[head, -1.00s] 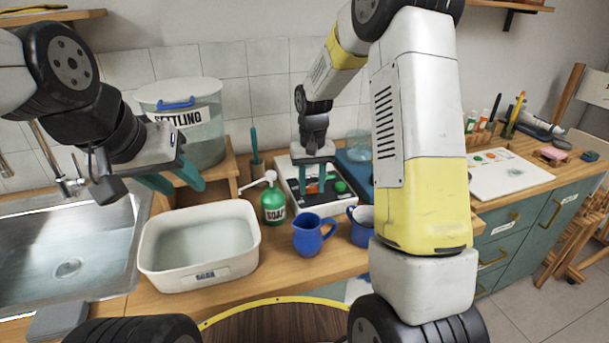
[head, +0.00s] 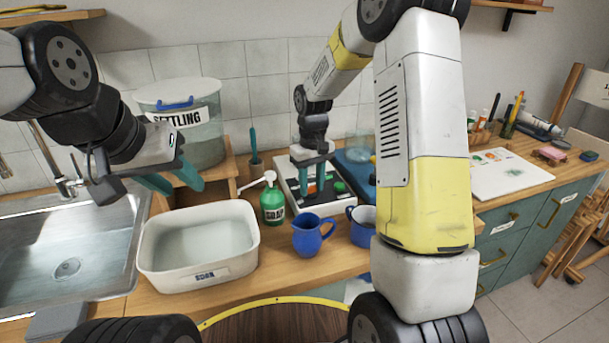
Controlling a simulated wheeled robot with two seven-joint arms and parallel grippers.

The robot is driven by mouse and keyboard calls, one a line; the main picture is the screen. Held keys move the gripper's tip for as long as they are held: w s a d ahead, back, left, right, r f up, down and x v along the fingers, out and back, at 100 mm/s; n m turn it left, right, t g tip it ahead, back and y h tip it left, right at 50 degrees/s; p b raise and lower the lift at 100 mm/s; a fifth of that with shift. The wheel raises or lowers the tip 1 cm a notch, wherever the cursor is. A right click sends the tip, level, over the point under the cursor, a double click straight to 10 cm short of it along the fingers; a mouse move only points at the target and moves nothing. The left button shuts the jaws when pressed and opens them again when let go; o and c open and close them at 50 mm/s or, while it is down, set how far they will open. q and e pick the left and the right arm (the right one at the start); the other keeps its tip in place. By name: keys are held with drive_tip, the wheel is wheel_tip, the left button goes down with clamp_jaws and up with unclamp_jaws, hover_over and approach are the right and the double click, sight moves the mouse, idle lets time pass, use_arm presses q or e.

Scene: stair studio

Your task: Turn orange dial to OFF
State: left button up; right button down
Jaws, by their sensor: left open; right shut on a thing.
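A white device with a dark panel (head: 290,175) stands on the counter against the tiled wall, with a green round part (head: 340,187) at its right. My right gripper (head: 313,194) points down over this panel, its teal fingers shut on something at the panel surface. The orange dial is not clearly visible; it sits where the fingers and wrist cover the view, so its pointer and the OFF mark cannot be read. My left gripper (head: 173,187) is open and empty, held above the left part of the counter near the settling bucket.
A green soap bottle (head: 272,205), a blue jug (head: 308,236) and a blue mug (head: 361,228) stand close in front of the device. A white basin (head: 150,262) of water is at the left, beside the sink (head: 95,250). The settling bucket (head: 205,140) stands behind.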

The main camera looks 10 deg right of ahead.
sight(311, 187)
drive_tip(key=c, duration=0.9)
unclamp_jaws()
drive_tip(key=shift+r, duration=0.1)
wheel_tip(311, 187, up, 7)
drive_tip(key=shift+w, duration=0.1)
drive_tip(key=shift+r, duration=0.3)
